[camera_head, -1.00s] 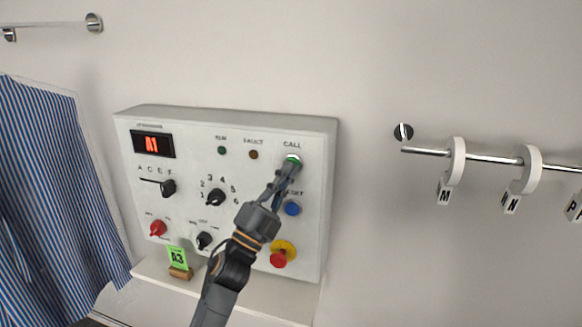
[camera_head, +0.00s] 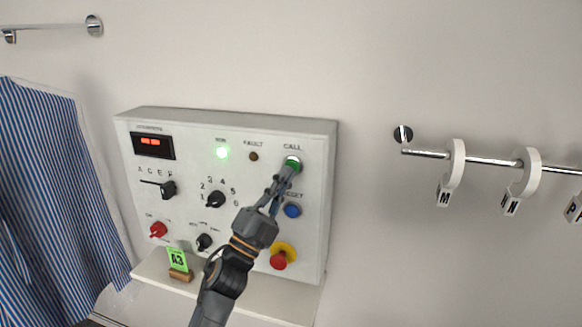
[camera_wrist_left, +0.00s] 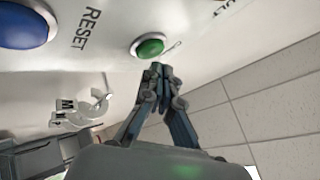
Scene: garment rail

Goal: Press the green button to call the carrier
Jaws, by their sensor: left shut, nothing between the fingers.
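The green button (camera_head: 292,164) sits under the CALL label at the upper right of the white control panel (camera_head: 255,225). It also shows in the left wrist view (camera_wrist_left: 150,46), with a pale ring around it. My left gripper (camera_head: 288,175) is shut and empty, its fingertips just below the button in the head view. In the left wrist view the fingertips (camera_wrist_left: 161,68) are close to the button's rim; a small gap seems to show. My right gripper is not in view.
A blue RESET button (camera_head: 292,210) and a red stop button on a yellow base (camera_head: 279,260) lie below. Black knobs and a red switch (camera_head: 158,230) are further left. A green A3 tag (camera_head: 178,260) stands on the ledge. A rail with tags (camera_head: 480,159) is at right, a striped shirt (camera_head: 50,200) at left.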

